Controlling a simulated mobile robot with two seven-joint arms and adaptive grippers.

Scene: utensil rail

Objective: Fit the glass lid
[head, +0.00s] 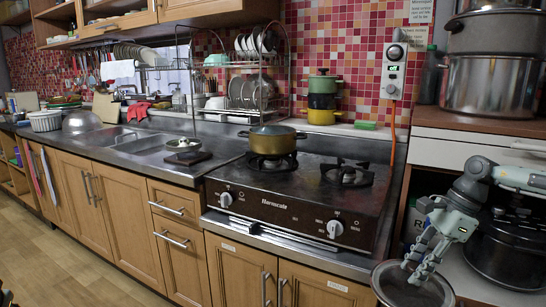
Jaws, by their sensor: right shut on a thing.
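A brass-coloured pot (273,145) with side handles stands on the left burner of the stove (300,190). Its round top looks dark olive. My right gripper (414,268) is low at the lower right, in front of the right-hand shelf unit and well apart from the pot. It is shut on the round glass lid (396,290), which has a pale metal rim. The fingers cover the lid's middle, where its knob would be, and the picture's bottom edge cuts off its lower part. My left gripper is not in view.
The right burner (347,172) is empty. A small stack of coloured pots (322,98) stands behind the stove. A wire dish rack (240,85) rises behind the pot. Large steel pots (492,82) and a dark pot (510,245) fill the right-hand shelves near my arm.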

